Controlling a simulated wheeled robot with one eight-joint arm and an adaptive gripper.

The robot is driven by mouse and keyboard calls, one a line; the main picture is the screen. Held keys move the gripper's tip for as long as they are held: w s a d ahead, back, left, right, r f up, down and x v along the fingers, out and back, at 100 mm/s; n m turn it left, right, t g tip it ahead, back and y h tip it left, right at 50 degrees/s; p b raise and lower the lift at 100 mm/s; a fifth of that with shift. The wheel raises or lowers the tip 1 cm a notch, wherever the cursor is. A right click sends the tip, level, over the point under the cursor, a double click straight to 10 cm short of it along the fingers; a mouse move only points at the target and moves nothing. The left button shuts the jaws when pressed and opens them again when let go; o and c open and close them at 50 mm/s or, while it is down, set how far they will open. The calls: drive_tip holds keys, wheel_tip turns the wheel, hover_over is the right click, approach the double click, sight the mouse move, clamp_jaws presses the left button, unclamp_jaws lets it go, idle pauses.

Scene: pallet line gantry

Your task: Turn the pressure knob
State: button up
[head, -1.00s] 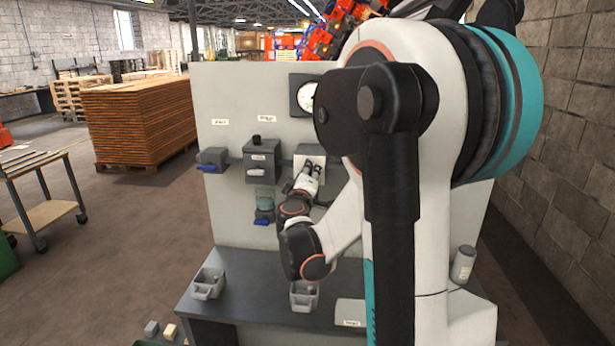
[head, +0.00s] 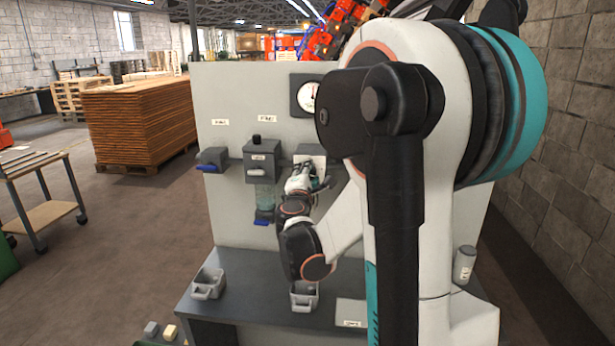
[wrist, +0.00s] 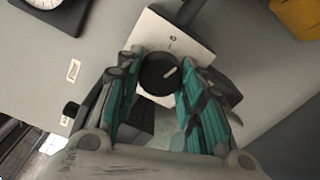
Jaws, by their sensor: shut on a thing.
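The pressure knob (wrist: 160,75) is a round black knob with a white pointer line, on a white plate (wrist: 185,40) fixed to the upright panel. In the wrist view it sits between the teal-lined fingers of my gripper (wrist: 160,88), which is shut on it. The pointer slants up to the right. In the head view my gripper (head: 303,172) is at the white plate (head: 310,151), and the knob is hidden behind it. A round gauge (head: 308,94) hangs above, partly hidden by my arm; it also shows in the wrist view (wrist: 46,4).
Left of the plate are a grey box (head: 262,160) with a black top knob and a smaller box with a blue part (head: 212,160). Grey bins (head: 208,283) stand on the bench below, and a canister (head: 464,264) at its right.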

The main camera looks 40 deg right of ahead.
drive_tip(key=shift+n, duration=0.4)
drive_tip(key=o, duration=1.1)
drive_tip(key=shift+c, duration=0.2)
drive_tip(key=v, duration=1.2)
